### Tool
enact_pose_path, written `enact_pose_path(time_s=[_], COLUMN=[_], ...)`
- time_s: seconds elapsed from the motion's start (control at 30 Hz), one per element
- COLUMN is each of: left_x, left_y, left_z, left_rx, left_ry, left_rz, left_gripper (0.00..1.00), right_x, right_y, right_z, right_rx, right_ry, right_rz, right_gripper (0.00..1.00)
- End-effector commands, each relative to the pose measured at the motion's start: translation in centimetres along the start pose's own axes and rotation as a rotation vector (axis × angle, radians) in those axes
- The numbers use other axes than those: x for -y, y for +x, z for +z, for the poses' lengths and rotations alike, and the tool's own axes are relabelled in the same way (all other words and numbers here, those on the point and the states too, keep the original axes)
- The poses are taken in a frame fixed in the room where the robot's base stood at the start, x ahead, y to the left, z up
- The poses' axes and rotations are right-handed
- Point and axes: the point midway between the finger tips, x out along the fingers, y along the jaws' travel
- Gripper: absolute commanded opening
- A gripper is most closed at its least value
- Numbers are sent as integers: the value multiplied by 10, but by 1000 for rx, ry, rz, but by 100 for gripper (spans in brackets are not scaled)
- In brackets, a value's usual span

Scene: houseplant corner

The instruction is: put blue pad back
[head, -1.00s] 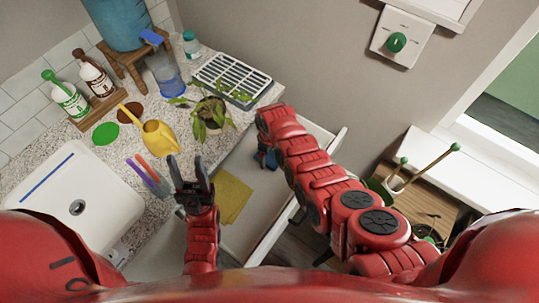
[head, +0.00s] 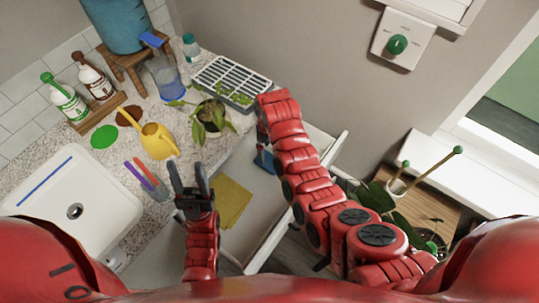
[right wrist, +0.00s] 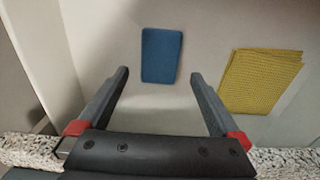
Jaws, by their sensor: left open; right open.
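The blue pad (right wrist: 161,56) lies flat on the floor of the open drawer (head: 290,220), left of the yellow cloth (right wrist: 262,80) in the right wrist view. In the head view the pad (head: 264,160) is partly hidden by my right arm. My right gripper (right wrist: 160,76) is open and empty, its fingertips apart on either side of the pad's near end and not closed on it; I cannot tell its height above the pad. In the head view it is mostly hidden behind its arm. My left gripper (head: 187,172) is open and empty near the counter's front edge.
On the counter are a yellow watering can (head: 158,142), pens (head: 146,180), a plant (head: 211,117), a grey rack (head: 230,80) and a sink (head: 110,215). The drawer's side wall borders my right arm. A wooden shelf with plants (head: 430,205) stands at right.

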Motion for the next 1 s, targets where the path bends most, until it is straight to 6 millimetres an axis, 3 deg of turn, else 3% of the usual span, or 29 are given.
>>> enact_pose_path(time_s=[0.1,0.3,1.0], left_x=[0,0,0], left_y=[-8,-2,-2], left_z=[1,0,0], left_rx=[0,0,0], left_ry=[0,0,0], left_rz=[0,0,0], left_gripper=[50,50,50], right_x=[0,-1,0], right_y=[-16,-44,-47], right_z=[-1,-1,0], right_rx=[-5,-4,-1], right_ry=[1,1,0], right_rz=[2,3,0], right_gripper=[100,100,100])
